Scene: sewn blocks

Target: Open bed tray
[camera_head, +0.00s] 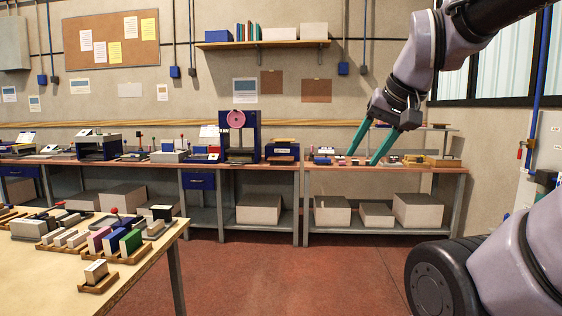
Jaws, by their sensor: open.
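My gripper (362,159) hangs from the arm at the upper right, its two long teal fingers spread apart and pointing down. Nothing shows between them. In the picture the fingertips overlap small items on the back right bench; I cannot tell their height or distance from it. No part is clearly recognisable as the bed tray. A blue upright press (243,128) with a pink disc stands on the back bench, left of my gripper. A lower blue machine (282,153) stands to its right. I cannot tell whether either has a tray, or its state.
A near table (60,278) at lower left holds wooden racks of coloured blocks (131,241). The long back bench (440,169) carries several small machines, with grey boxes (418,210) on its lower shelf. The red floor (290,275) between them is clear.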

